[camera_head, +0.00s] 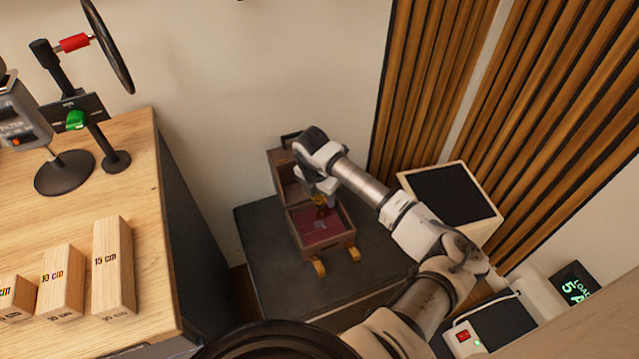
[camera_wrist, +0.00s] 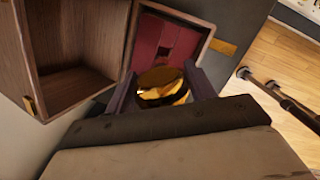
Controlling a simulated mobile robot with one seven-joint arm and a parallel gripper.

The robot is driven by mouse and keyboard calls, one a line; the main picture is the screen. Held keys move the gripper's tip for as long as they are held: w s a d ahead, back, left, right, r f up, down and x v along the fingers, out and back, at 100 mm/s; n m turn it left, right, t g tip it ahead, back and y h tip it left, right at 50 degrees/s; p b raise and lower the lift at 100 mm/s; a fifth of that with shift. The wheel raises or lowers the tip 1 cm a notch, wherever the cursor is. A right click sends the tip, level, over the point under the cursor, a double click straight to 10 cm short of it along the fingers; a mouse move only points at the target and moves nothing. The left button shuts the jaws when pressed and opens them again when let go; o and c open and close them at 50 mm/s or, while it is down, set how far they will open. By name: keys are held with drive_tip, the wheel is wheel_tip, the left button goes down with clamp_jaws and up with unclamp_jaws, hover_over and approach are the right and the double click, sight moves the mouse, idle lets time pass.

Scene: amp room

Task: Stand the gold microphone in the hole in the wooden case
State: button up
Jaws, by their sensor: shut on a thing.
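The wooden case (camera_head: 349,238) stands open on a dark low platform, with a red-lined compartment at the front and its open wooden lid (camera_head: 281,160) behind. In the wrist view the red lining (camera_wrist: 152,34) shows beyond my fingers, with a darker red patch that may be the hole. My gripper (camera_wrist: 161,82) is shut on the gold microphone (camera_wrist: 163,86), whose round gold end faces the wrist camera.
The dark platform (camera_head: 265,265) has free room around the case. A wooden table (camera_head: 95,200) at left holds wooden blocks (camera_head: 113,265) and a stand (camera_head: 65,172). A dark-topped speaker-like box (camera_head: 452,195) is at right. Wall and wooden slats (camera_head: 425,80) rise behind.

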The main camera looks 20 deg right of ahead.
sight(320, 211)
drive_tip(key=shift+s+f+b, duration=0.1)
drive_tip(key=shift+f+b, duration=0.3)
drive_tip(key=shift+f, duration=0.2)
drive_tip(key=shift+f+b, duration=2.4)
drive_tip(key=shift+f, duration=1)
drive_tip(key=o, duration=1.2)
drive_tip(key=shift+o, duration=0.2)
wheel_tip(320, 211, up, 14)
drive_tip(key=s+a, duration=0.1)
drive_tip(key=shift+a+f+b, duration=0.15)
drive_tip(key=shift+a+b, duration=0.25)
